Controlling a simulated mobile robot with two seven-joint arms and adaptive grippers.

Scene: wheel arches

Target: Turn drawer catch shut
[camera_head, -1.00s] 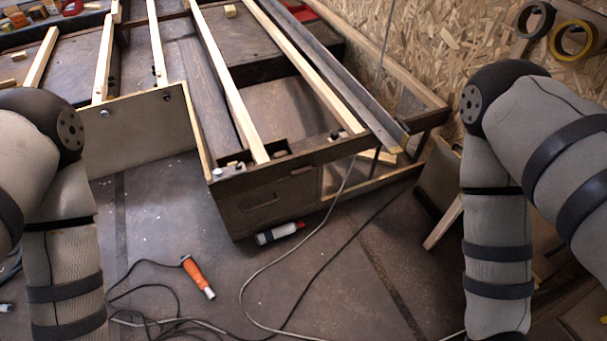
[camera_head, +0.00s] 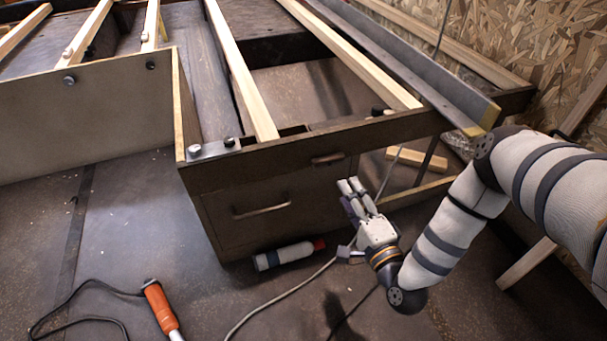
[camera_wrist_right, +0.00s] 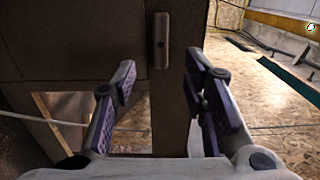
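The drawer (camera_head: 262,222) is a dark brown front with a bar handle (camera_head: 262,210), set under the top rail of a wooden frame. The catch (camera_head: 328,158) looks like a small brown bar lying along the rail above the drawer's right part. In the right wrist view the catch (camera_wrist_right: 160,40) stands lengthwise up the picture, beyond the fingertips. My right gripper (camera_head: 351,187) is just below and right of the catch, apart from it. In the wrist view its fingers (camera_wrist_right: 161,80) are spread with nothing between them. My left gripper is out of view.
A white bottle-like item with a red end (camera_head: 288,255) lies on the floor below the drawer. An orange-handled tool (camera_head: 160,307) and cables lie on the floor. A metal angle bar (camera_head: 410,62) runs along the frame's right side, near the chipboard wall (camera_head: 540,60).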

